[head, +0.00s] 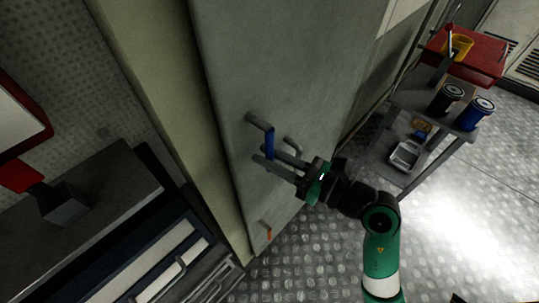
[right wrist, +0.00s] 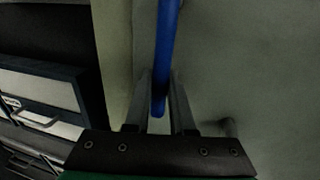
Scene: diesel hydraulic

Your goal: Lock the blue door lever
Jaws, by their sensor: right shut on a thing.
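The blue door lever (head: 269,145) sits on a grey arm that stands out from the large grey door (head: 290,70) in the head view. The blue part hangs down from that arm. My right gripper (head: 260,154) reaches in from the right and is shut on the blue lever near its lower end. In the right wrist view the blue lever (right wrist: 166,50) runs down between the two fingers. The finger contact is dark and partly hidden. My left gripper is not in view.
A grey fixed handle (head: 293,146) stands on the door close to my right gripper. A small orange-red piece (head: 268,233) is lower on the door. A cart (head: 400,98) with cans and a red toolbox (head: 475,55) stands at the right. Drawers (head: 165,255) are at the lower left.

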